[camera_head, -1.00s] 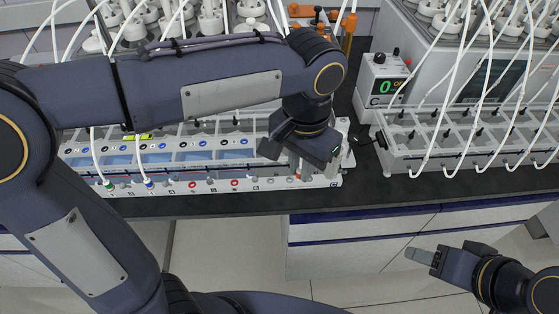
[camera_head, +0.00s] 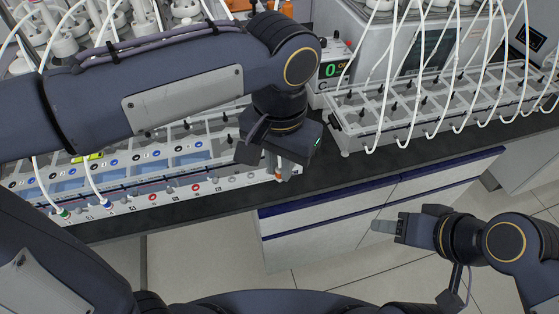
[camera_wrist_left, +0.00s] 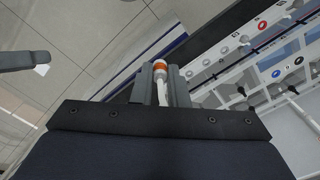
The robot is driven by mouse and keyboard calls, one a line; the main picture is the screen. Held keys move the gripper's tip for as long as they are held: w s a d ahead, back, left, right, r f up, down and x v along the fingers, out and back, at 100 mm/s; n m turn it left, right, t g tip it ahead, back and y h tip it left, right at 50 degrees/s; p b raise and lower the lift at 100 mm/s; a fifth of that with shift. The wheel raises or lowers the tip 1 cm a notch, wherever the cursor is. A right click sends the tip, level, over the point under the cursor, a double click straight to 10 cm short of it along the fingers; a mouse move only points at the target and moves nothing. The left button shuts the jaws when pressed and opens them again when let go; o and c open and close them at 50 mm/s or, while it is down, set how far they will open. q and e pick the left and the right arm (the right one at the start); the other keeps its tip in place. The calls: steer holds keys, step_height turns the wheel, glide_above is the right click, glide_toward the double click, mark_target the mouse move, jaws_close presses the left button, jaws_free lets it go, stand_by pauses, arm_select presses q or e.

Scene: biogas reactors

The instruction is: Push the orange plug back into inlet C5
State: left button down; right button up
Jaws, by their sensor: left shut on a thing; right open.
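My left gripper (camera_head: 282,168) is shut on the orange plug (camera_wrist_left: 161,66), at the right end of the white rack (camera_head: 128,203). In the left wrist view the plug has an orange band and a pale end, and sits between the two grey fingers (camera_wrist_left: 160,78). In the head view only a small orange part shows beneath the fingers. I cannot tell which is C5, nor whether the plug touches the rack. My right gripper (camera_head: 388,226) is open and empty, low at the right, away from the bench.
White tubes (camera_head: 98,182) plug into the left rack. The dark bench edge (camera_head: 230,203) runs in front, with free floor below.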

arm_select(q)
steer(key=shift+r+p, duration=1.3)
steer(key=shift+r, duration=0.05)
steer(key=shift+r+p, duration=0.8)
steer(key=shift+p, duration=0.05)
steer(key=shift+f, duration=0.1)
